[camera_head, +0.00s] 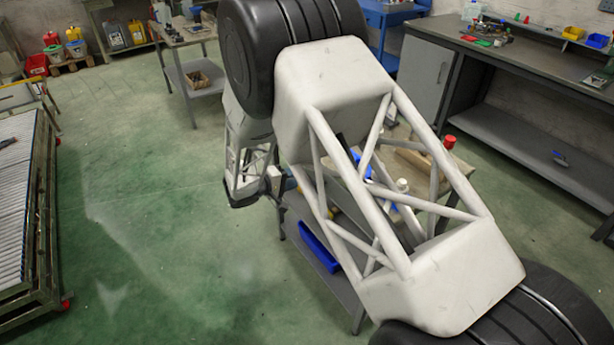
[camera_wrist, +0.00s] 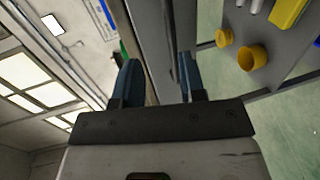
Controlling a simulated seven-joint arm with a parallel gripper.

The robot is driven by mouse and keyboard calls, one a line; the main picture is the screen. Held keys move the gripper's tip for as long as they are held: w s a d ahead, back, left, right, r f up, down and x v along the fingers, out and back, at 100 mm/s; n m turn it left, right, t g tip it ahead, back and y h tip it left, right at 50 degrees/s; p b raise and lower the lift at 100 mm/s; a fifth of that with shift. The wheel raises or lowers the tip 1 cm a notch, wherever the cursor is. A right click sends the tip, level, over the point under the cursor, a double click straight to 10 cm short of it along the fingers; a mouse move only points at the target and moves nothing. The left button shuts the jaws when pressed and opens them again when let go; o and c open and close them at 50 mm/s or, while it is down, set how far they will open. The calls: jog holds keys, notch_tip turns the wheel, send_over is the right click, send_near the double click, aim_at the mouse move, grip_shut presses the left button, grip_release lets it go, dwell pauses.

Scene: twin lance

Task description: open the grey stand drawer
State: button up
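The grey stand is mostly hidden behind my arm in the head view; its lower shelf (camera_head: 335,272) shows. In the wrist view its grey drawer front (camera_wrist: 150,38) runs up between my fingers, with a narrow darker bar, apparently the handle (camera_wrist: 173,40), along its right side. My gripper (camera_wrist: 157,59) has its two blue fingers apart, one on each side of the drawer front and bar. Contact cannot be told. In the head view my gripper (camera_head: 280,184) is at the stand's left side. The drawer looks closed, though its edges are largely hidden.
A blue bin (camera_head: 318,246) sits on the lower shelf. Yellow cups (camera_wrist: 253,58) show beside the drawer front in the wrist view. A workbench (camera_head: 520,65) stands at the right and a slatted rack (camera_head: 18,200) at the left. The green floor left of the stand is clear.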

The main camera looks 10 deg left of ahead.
jog(key=shift+a+f, duration=0.65)
jog(key=shift+a, duration=0.15)
jog(key=shift+w+d, duration=0.1)
jog(key=shift+d, duration=0.05)
jog(key=shift+x, duration=3.75)
jog(key=shift+w, duration=0.1)
grip_shut()
